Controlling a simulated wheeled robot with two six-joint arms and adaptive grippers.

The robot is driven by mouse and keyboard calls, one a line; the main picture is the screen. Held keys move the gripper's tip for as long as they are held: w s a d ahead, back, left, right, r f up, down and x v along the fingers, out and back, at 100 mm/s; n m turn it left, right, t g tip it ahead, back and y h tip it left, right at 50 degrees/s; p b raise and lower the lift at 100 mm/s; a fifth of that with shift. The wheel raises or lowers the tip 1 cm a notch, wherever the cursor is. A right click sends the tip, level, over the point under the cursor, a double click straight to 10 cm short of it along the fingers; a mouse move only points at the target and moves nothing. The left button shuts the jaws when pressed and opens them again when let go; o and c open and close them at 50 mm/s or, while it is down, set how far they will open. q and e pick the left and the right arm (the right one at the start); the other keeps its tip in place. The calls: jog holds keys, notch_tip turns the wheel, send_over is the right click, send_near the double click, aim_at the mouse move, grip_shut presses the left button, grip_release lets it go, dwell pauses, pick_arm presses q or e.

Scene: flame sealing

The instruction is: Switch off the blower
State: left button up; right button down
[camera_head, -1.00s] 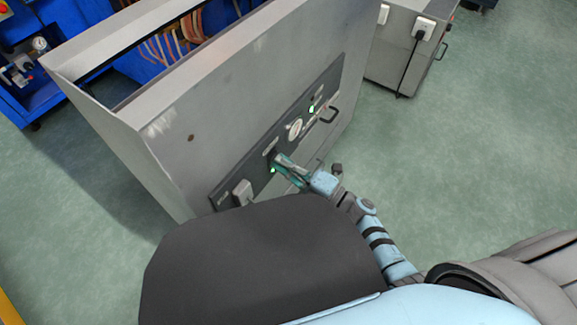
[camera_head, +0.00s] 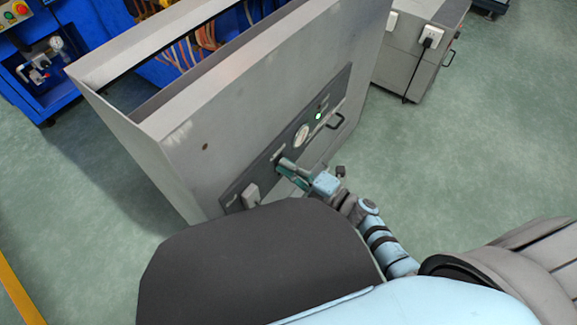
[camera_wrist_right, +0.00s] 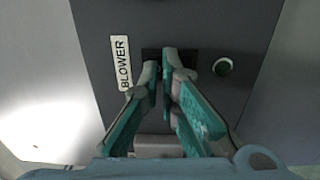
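The grey cabinet's dark control panel (camera_head: 248,180) faces me. In the right wrist view, a white label reading BLOWER (camera_wrist_right: 121,64) is on the panel. Just right of the label is a black switch (camera_wrist_right: 190,57), partly hidden behind my fingertips. A round green lamp (camera_wrist_right: 222,66) right of the switch looks dark. My right gripper (camera_head: 281,163) is at the panel; it also shows in the right wrist view (camera_wrist_right: 162,62). Contact cannot be told. My left gripper is not in view.
A second grey cabinet (camera_head: 400,65) stands at upper right. Green floor is clear at right.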

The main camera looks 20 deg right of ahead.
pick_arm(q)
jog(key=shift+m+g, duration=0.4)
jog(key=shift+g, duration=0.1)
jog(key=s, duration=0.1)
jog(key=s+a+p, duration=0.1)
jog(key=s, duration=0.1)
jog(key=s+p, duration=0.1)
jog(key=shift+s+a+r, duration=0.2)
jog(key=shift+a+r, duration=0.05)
pick_arm(e)
jog(key=r+v, duration=0.1)
jog(key=v, duration=1.3)
jog(key=shift+r, duration=0.35)
